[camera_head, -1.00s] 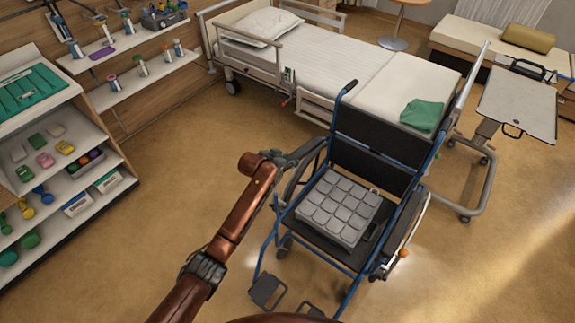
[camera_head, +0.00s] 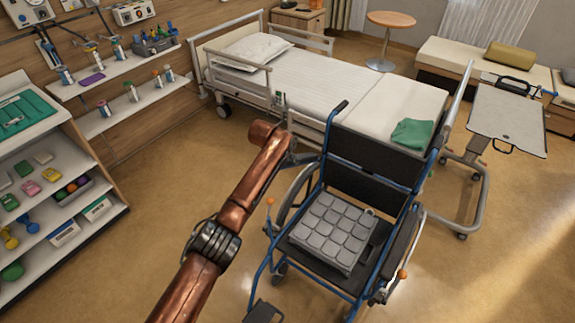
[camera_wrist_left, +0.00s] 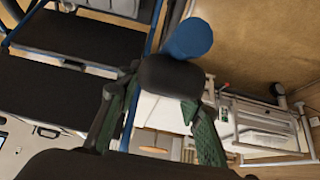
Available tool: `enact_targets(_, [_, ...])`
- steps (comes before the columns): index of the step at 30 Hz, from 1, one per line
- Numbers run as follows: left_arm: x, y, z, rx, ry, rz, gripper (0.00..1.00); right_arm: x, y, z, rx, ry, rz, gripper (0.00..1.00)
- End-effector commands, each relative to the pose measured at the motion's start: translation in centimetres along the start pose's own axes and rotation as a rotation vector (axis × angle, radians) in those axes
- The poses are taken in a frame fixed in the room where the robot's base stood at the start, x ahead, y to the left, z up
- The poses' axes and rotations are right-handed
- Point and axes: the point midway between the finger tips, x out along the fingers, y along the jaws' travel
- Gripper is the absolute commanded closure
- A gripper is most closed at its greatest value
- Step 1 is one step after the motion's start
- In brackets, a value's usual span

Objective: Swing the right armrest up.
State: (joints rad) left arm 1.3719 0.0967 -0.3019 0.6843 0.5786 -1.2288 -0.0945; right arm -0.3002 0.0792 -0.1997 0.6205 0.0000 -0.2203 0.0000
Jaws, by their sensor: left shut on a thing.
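The wheelchair (camera_head: 375,155) faces me, with a black seat and backrest and a blue frame. Its right armrest is on the picture's left side. My left gripper (camera_head: 298,157) is at that side, near the backrest, partly hidden behind my copper arm. In the left wrist view its fingers (camera_wrist_left: 163,97) are shut around a dark pad, which looks like the right armrest (camera_wrist_left: 170,75), with a blue rounded end beside it. The armrest is mostly hidden in the head view and looks raised, but its exact angle is unclear. The other armrest (camera_head: 402,240) lies level. My right gripper is out of view.
A grey segmented cushion (camera_head: 333,230) lies on the seat. An orange knob (camera_head: 269,201) stands at the chair's left side in the picture. The bed (camera_head: 320,85) is close behind the chair. An overbed table (camera_head: 507,118) stands right. Shelves (camera_head: 75,215) stand left, with clear floor between.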

Motion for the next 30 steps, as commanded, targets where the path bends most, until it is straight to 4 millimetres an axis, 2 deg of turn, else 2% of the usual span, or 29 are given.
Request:
enact_targets(6, [-0.30,-0.03,-0.97,0.002,-0.011,-0.002,1.00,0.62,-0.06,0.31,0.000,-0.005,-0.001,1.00])
enact_targets(20, [-0.41,-0.01,-1.10,0.001,-0.016,-0.002,1.00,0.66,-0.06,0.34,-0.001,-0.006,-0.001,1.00])
enact_targets(21, [-0.41,0.00,-1.10,0.001,-0.016,-0.001,0.65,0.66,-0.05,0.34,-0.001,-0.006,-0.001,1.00])
enact_targets(28, [-0.32,-0.02,-0.92,0.000,-0.019,-0.001,0.49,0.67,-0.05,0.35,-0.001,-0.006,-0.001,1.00])
enact_targets(30, [-0.29,-0.02,-0.88,0.000,-0.020,-0.001,0.48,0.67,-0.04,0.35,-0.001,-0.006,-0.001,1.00])
